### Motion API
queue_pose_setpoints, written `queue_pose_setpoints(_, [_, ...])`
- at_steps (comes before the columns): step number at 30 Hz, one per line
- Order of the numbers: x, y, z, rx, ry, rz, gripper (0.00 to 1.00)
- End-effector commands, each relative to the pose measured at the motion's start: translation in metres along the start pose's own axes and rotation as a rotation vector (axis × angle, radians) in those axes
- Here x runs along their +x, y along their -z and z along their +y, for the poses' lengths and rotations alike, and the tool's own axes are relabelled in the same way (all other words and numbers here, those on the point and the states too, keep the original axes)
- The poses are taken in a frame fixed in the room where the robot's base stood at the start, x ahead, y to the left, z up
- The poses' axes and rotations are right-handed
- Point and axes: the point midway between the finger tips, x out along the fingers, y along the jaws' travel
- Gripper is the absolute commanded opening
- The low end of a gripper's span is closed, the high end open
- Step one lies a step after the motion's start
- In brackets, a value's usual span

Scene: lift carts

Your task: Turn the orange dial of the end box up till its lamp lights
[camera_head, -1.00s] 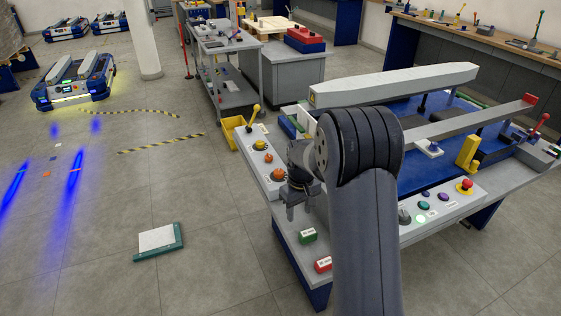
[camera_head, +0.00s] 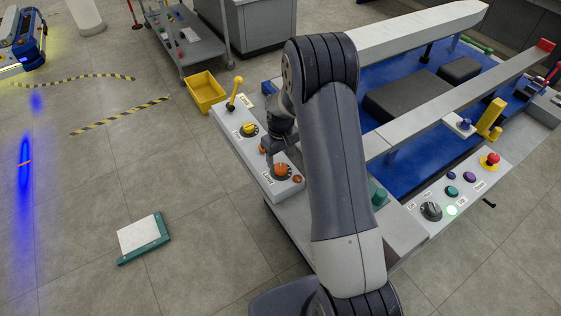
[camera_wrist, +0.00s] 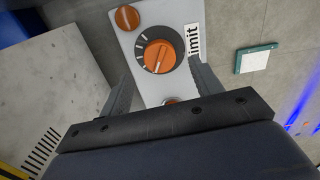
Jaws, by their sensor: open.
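The grey end box (camera_head: 262,178) lies along the left end of the blue-topped cart. Its orange dial (camera_head: 282,170) sits near the box's front end and shows in the wrist view (camera_wrist: 160,56) on a black tick-marked disc beside a label partly reading "imit". The dial's white line points down in that view. A small round orange lamp (camera_wrist: 127,18) next to the dial looks unlit. My gripper (camera_head: 268,146) is just above the box, beside the dial. In the wrist view its two fingers stand apart with the dial between them in the picture; contact cannot be told.
A yellow dial (camera_head: 249,128) and a yellow lever (camera_head: 235,92) are farther along the box. A yellow bin (camera_head: 204,92) is beyond it. A second control panel (camera_head: 466,187) is at the right. Open floor lies left, with a green-and-white pad (camera_head: 143,238).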

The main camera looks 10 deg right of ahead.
Motion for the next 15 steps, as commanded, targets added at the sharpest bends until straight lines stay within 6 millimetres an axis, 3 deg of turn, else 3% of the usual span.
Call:
queue_pose_setpoints(6, [0.027,0.000,0.000,0.000,0.000,-0.001,0.61])
queue_pose_setpoints(15, [0.037,0.000,0.000,0.000,-0.001,0.002,0.61])
